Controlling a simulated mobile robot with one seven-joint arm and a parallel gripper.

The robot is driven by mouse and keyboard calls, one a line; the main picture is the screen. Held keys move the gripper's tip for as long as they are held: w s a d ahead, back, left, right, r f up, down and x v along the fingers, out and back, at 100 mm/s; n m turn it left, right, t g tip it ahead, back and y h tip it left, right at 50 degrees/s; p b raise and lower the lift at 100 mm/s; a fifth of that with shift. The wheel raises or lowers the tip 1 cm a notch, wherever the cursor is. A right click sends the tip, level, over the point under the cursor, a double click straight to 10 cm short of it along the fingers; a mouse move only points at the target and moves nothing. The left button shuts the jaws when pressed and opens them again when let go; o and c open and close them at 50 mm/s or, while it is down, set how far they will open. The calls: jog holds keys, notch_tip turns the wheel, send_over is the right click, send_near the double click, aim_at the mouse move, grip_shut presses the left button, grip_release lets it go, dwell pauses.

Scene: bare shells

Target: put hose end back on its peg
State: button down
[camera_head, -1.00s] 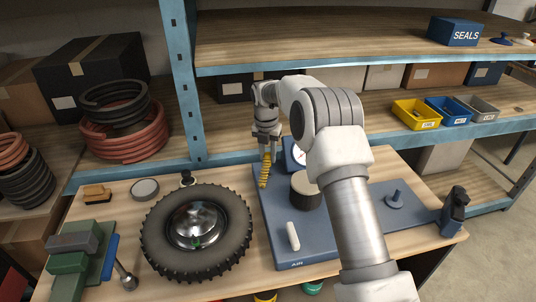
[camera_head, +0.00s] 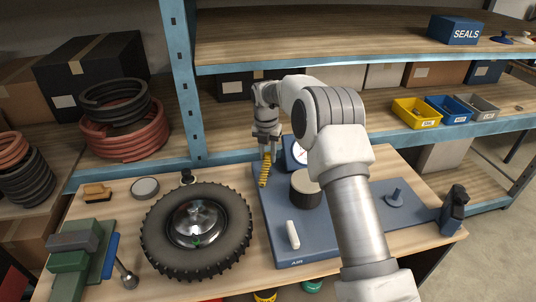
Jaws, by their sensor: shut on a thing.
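My gripper (camera_head: 267,150) points down over the back left of the blue board (camera_head: 335,245) marked AIR. It is shut on the yellow coiled hose end (camera_head: 264,173), which hangs below the fingers near the board's left edge. Whether the hose end touches the board is unclear. A blue peg (camera_head: 396,197) on a round base stands on the board's right side, with nothing on it. A white rod-like piece (camera_head: 293,235) is at the board's front left. My arm hides part of the board's middle.
A dark cylinder with a light top (camera_head: 305,188) and a gauge (camera_head: 298,154) are close right of my gripper. A wheel with a tyre (camera_head: 155,235) lies left of the board. A blue shelf upright (camera_head: 183,80) rises behind. A dark tool (camera_head: 455,208) stands at the right edge.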

aim_at(268, 161)
jog(key=shift+f+b, duration=0.7)
jog(key=shift+f, duration=1)
dwell(0.9)
grip_release()
dwell(0.7)
jog(key=shift+r, duration=0.15)
dwell(0.3)
jog(key=shift+r+p, duration=1.05)
jog(key=shift+r, duration=0.35)
jog(key=shift+r+p, duration=2.45)
jog(key=shift+r, duration=1)
